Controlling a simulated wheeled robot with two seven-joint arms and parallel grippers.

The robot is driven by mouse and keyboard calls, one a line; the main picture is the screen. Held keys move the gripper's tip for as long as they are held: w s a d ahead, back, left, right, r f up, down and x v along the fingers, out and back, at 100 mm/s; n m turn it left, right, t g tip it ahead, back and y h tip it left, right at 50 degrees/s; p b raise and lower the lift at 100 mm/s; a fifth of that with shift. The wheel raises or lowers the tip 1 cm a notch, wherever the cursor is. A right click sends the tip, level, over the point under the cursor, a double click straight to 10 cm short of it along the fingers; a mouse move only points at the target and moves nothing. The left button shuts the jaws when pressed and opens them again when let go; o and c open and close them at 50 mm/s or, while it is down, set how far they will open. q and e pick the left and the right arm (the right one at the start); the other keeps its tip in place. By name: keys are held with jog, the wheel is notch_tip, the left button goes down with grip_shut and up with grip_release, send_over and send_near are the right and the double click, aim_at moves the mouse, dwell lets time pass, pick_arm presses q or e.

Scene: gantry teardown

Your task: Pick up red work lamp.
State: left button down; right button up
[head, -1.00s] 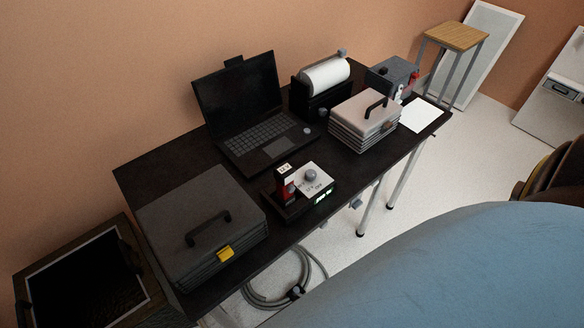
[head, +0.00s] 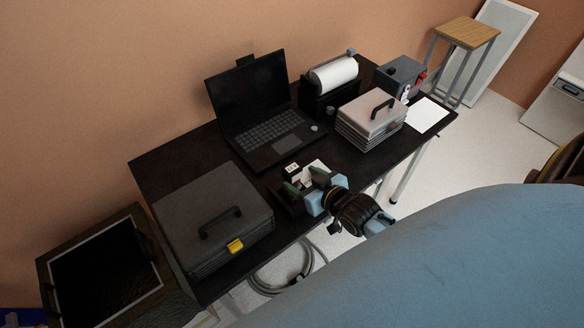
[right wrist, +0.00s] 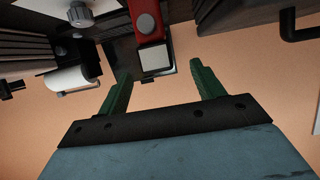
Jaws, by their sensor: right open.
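The red work lamp stands upright in a dark dock (head: 284,203) near the front edge of the black table. In the head view only its pale top (head: 291,169) shows clearly, and my right gripper hides much of its body. In the right wrist view the red lamp (right wrist: 146,10) and its pale square face (right wrist: 154,57) lie beyond and between the fingertips. My right gripper (head: 304,180) is open, with green fingers (right wrist: 160,72) apart and nothing between them. It is close to the lamp at the table's front side. My left gripper is not in view.
A dark case (head: 210,218) with a yellow latch lies left of the dock. A laptop (head: 265,135) is behind it. A pale case (head: 371,121) and a paper roll (head: 334,73) stand to the right. A coiled hose (head: 270,284) lies on the floor below.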

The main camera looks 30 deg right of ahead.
aim_at(288, 169)
jog(key=shift+d+b+x, duration=0.15)
jog(key=shift+x, duration=1.85)
jog(key=shift+d+b+x, duration=0.15)
jog(key=shift+d+x, duration=0.05)
jog(key=shift+x, duration=1.75)
jog(key=shift+a, duration=0.1)
jog(key=c, duration=1.3)
